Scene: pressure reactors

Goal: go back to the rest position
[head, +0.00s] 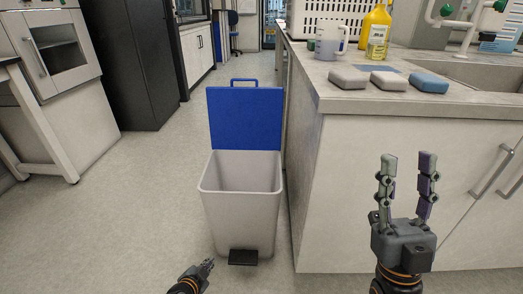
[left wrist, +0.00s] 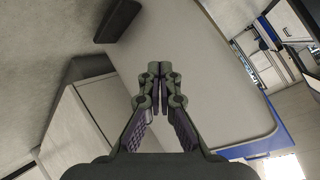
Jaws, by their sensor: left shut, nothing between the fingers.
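My left gripper (head: 207,264) is low at the bottom of the head view, in front of and slightly left of the white bin (head: 240,215). Its fingers are shut and empty; the left wrist view shows the fingertips together (left wrist: 160,70), with the pale bin wall (left wrist: 205,70) behind them. My right gripper (head: 408,160) is upright at the right of the head view, in front of the counter cabinet. Its two fingers are apart with nothing between them.
The bin's blue lid (head: 245,118) stands open, and its black pedal (head: 243,257) is at the floor. On the counter (head: 335,95) at right are three soap-like blocks (head: 388,81), a beaker (head: 329,44) and a yellow bottle (head: 376,35). The floor (head: 130,200) left of the bin is clear.

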